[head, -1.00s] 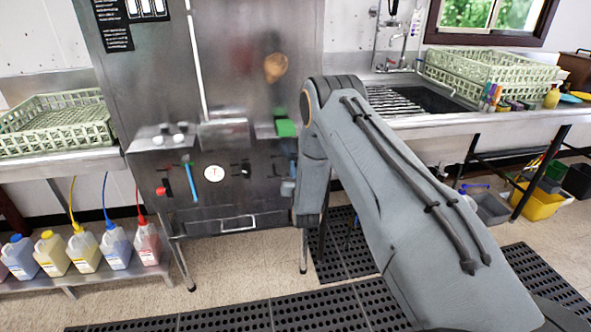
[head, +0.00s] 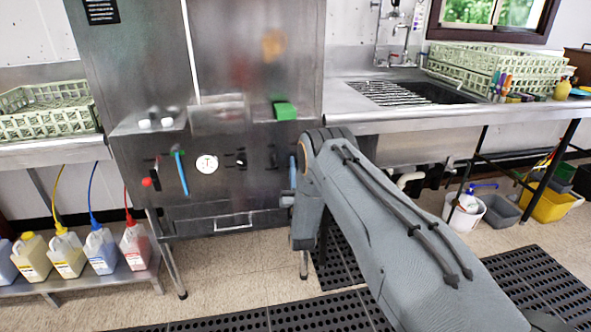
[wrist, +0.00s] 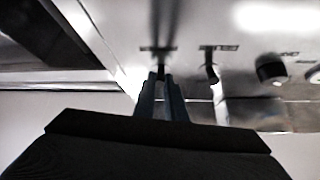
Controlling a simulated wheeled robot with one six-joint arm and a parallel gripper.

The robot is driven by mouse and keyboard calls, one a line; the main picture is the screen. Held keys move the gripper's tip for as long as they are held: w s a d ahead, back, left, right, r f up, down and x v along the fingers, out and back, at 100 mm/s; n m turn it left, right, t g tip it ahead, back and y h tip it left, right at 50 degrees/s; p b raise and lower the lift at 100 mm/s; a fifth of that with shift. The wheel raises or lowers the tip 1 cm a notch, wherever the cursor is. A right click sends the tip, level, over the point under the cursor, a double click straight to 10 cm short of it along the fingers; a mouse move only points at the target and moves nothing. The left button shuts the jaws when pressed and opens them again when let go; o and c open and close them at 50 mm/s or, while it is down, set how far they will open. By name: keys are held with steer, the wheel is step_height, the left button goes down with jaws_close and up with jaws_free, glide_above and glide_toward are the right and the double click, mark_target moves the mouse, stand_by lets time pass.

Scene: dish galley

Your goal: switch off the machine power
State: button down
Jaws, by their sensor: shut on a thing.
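The steel dish machine (head: 250,60) fills the centre left of the head view, with a row of controls on its lower front. A dark switch lever (wrist: 161,73) under a small label plate is at the tips of my gripper (wrist: 161,90) in the wrist view. The gripper is shut on this lever; the label is too blurred to read. A second dark lever (wrist: 210,72) and a black knob (wrist: 270,69) are to the right, apart from the fingers. In the head view, my arm hides most of the gripper, which is at the panel's right end.
The panel also bears a red knob (head: 148,182), a blue handle (head: 181,173) and a white dial (head: 206,163). Several bottles (head: 98,250) stand on a low shelf at left. A sink counter (head: 430,118) is at right; perforated mats (head: 530,280) cover some floor.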

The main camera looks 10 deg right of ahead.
steer(key=shift+w+f+m+t+h+p, duration=0.2)
steer(key=shift+t+p, duration=0.3)
steer(key=shift+p, duration=0.45)
steer(key=shift+f+m+t+h+p, duration=0.1)
steer(key=shift+f+t+h+p, duration=0.15)
steer(key=shift+t+p, duration=0.5)
steer(key=shift+g, duration=0.25)
steer(key=c, duration=1.8)
jaws_free()
steer(key=p+v, duration=0.3)
steer(key=v, duration=0.4)
steer(key=shift+s+f, duration=0.25)
steer(key=shift+s, duration=0.1)
